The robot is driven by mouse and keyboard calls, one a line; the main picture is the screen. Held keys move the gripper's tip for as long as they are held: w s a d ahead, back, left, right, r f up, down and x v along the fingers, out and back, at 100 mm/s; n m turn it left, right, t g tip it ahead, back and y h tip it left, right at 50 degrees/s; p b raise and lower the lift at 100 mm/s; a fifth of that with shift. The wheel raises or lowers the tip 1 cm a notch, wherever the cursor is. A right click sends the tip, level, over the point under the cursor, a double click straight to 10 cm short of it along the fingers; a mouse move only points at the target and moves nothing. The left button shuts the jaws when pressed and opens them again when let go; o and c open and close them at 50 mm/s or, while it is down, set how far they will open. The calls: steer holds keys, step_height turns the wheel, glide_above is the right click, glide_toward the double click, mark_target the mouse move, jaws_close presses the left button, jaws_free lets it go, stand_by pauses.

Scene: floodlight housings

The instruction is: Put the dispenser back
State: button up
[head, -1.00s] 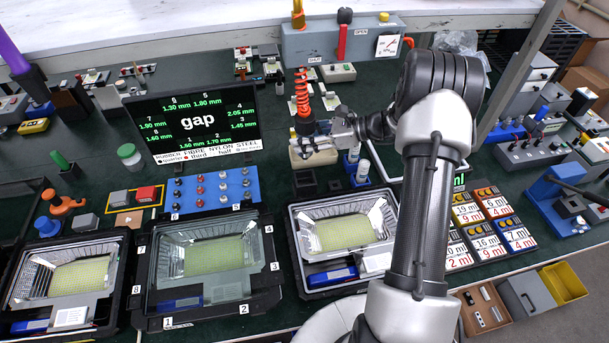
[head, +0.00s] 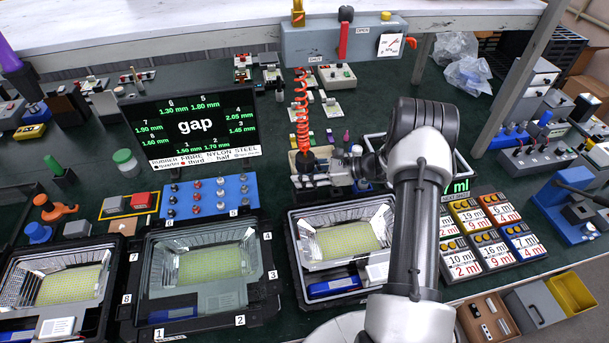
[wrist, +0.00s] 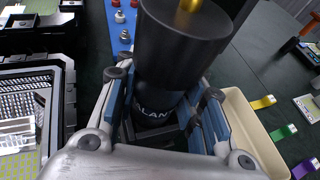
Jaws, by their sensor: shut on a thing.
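The dispenser (head: 306,161) is a black cylinder hanging from a red coiled hose (head: 301,97). In the wrist view the dispenser (wrist: 185,45) fills the upper middle, with part of a white label reading "ALAN" low on its body. My gripper (head: 328,174) is shut on it; in the wrist view the blue-padded fingers (wrist: 165,118) press on both sides. The dispenser looks about upright. A dark square holder (wrist: 150,133) shows below and around its lower end. I cannot tell whether the dispenser's tip is inside the holder or just above it.
A beige tray (wrist: 240,108) stands close beside the fingers, with coloured tags along it. A blue plate with knobs (head: 212,196) lies left of the gripper. An open floodlight housing (head: 345,240) lies in front. The gap display (head: 195,127) stands at the left.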

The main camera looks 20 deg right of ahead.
steer(key=shift+r, duration=0.1)
steer(key=shift+f+b, duration=0.45)
steer(key=shift+f, duration=0.1)
steer(key=o, duration=1.2)
